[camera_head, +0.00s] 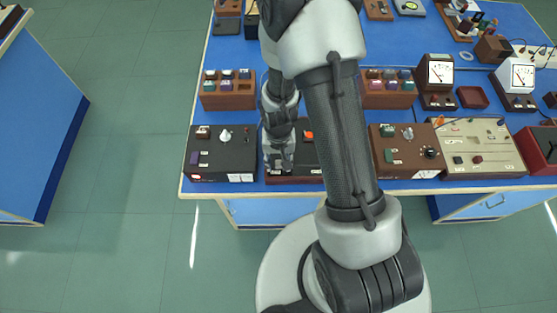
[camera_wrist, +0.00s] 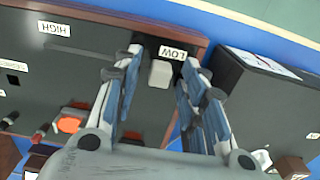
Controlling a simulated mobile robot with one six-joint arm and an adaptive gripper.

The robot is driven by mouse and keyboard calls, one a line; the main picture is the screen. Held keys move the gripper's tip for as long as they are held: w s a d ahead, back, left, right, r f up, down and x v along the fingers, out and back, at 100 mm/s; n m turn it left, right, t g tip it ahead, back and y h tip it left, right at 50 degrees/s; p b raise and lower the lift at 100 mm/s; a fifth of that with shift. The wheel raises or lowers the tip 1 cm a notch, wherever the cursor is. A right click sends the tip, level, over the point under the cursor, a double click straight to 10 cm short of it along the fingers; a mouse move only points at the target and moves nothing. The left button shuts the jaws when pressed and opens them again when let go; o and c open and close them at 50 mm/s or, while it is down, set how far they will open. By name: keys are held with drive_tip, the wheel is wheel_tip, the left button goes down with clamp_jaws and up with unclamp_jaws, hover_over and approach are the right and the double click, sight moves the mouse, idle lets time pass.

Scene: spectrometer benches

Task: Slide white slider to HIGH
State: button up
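The white slider (camera_wrist: 161,73) sits at the LOW label (camera_wrist: 173,52) end of its slot on a dark panel with a wooden edge. The HIGH label (camera_wrist: 54,28) is at the far left end of the slot in the wrist view. My gripper (camera_wrist: 162,61) is open, with one finger on each side of the slider and gaps showing between. In the head view my gripper (camera_head: 279,160) is over the front of the dark panel box (camera_head: 308,161). The slider cannot be made out there, and my arm covers part of the box.
An orange button (camera_wrist: 70,122) and plugs sit on the same panel. Another dark box (camera_head: 222,160) stands to the left and a brown box (camera_head: 405,165) to the right. Socket blocks (camera_head: 229,101) stand behind. The floor in front of the bench is clear.

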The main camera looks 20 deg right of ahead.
drive_tip(key=shift+c, duration=0.2)
clamp_jaws()
idle(0.6)
